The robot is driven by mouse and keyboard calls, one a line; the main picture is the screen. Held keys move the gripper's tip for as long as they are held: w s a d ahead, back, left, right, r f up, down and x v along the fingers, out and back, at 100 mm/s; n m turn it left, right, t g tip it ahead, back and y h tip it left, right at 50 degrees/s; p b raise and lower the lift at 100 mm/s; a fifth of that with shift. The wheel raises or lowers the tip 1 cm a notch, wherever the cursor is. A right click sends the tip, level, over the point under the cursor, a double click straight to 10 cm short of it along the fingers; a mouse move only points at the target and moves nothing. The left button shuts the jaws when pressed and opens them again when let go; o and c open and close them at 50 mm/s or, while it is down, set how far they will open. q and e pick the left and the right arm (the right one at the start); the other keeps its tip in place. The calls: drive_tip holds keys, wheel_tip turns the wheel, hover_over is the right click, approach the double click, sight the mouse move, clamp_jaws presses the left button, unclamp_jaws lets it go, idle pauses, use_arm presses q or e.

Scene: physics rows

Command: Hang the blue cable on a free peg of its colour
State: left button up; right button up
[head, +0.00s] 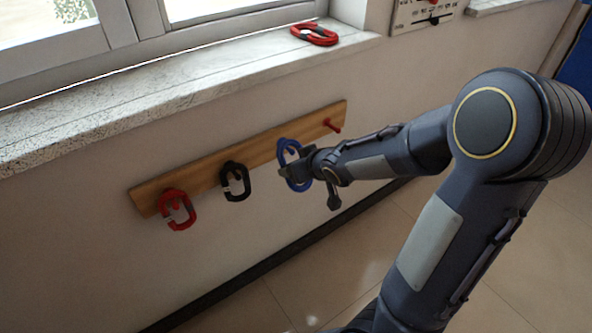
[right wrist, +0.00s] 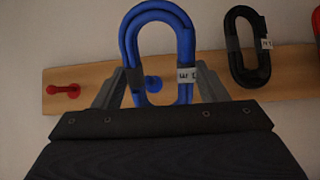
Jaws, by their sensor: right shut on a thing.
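The blue cable (head: 281,152) is a closed coil with a grey tie and a small white tag. It is at the wooden rail, and my right gripper (head: 303,168) is shut on it. In the right wrist view the fingers close on both sides of the coil (right wrist: 187,45). The blue peg (right wrist: 153,83) shows through the coil's opening there. I cannot tell whether the cable bears on that peg. My left gripper is not in view.
The wooden rail (head: 205,181) also holds a red cable (head: 165,212) and a black cable (head: 226,182). A bare red peg (head: 333,125) is at its right end. Another red cable (head: 322,41) lies on the window sill (head: 215,78) above.

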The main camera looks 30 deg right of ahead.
drive_tip(key=s+d+f+t+b, duration=0.35)
drive_tip(key=s+t+b, duration=0.2)
drive_tip(key=b, duration=0.85)
drive_tip(key=a+r+b+x, duration=0.1)
drive_tip(key=b+x, duration=0.3)
drive_tip(key=x, duration=0.7)
drive_tip(key=shift+w+a+y, duration=0.2)
drive_tip(key=shift+w+y, duration=0.1)
drive_tip(key=shift+w, duration=0.05)
idle(0.4)
drive_tip(key=shift+f+t, duration=0.1)
drive_tip(key=shift+t, duration=0.15)
idle(0.3)
drive_tip(key=o, duration=1.1)
